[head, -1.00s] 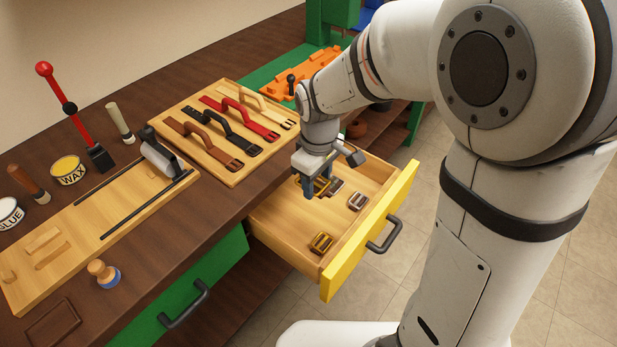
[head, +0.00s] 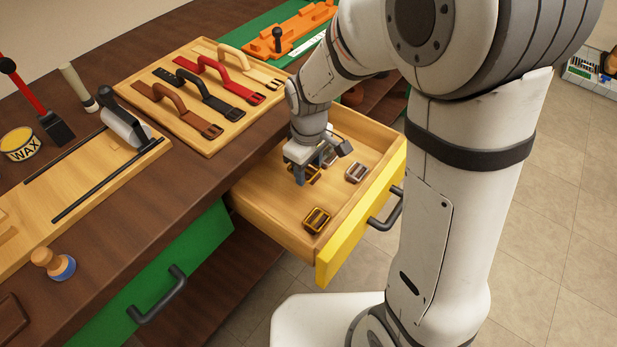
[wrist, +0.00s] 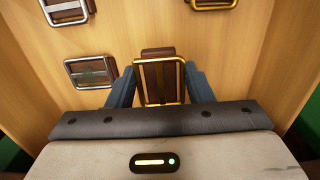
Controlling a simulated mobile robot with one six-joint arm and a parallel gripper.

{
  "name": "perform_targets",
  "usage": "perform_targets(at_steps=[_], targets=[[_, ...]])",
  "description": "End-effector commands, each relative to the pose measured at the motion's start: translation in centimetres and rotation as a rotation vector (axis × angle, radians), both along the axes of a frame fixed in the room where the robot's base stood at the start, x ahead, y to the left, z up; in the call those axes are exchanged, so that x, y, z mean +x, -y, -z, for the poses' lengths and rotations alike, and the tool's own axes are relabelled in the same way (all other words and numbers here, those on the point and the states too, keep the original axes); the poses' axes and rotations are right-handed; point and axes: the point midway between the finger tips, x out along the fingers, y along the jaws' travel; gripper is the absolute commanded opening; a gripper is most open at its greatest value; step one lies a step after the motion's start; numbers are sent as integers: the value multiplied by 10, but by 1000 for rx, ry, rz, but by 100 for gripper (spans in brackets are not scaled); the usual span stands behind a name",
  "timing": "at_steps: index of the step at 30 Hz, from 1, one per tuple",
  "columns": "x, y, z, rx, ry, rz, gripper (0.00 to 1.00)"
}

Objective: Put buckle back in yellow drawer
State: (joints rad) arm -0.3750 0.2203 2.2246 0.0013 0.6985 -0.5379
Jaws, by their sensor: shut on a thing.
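The yellow drawer (head: 365,231) stands pulled out under the bench, with a pale wooden inside. My gripper (head: 303,176) points down inside it, near the drawer floor. In the wrist view my gripper (wrist: 160,84) is shut on a gold buckle (wrist: 160,62) with a brown piece in it. Whether this buckle touches the floor, I cannot tell. In the head view the fingers partly hide it. Another gold buckle (head: 317,219) lies near the drawer's front corner. A silver buckle (head: 356,172) lies to the right, and a second silver one is partly hidden behind my gripper.
A wooden board with strapped handles (head: 207,148) lies on the bench beside the drawer. The drawer walls (head: 279,228) surround my gripper. A closed green drawer (head: 165,280) is to the left. The drawer floor between the buckles is clear.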

Motion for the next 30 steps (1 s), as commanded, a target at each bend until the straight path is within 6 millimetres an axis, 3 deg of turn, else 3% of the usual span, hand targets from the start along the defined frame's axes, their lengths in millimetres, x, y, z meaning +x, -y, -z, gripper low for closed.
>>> perform_targets(at_steps=[12, 23, 24, 30], targets=[[0, 0, 45, -1, -1, 1, 24], [1, 0, 49, 1, 2, 1, 24], [1, 0, 48, 1, 2, 1, 49], [1, 1, 47, 1, 2, 1, 65]])
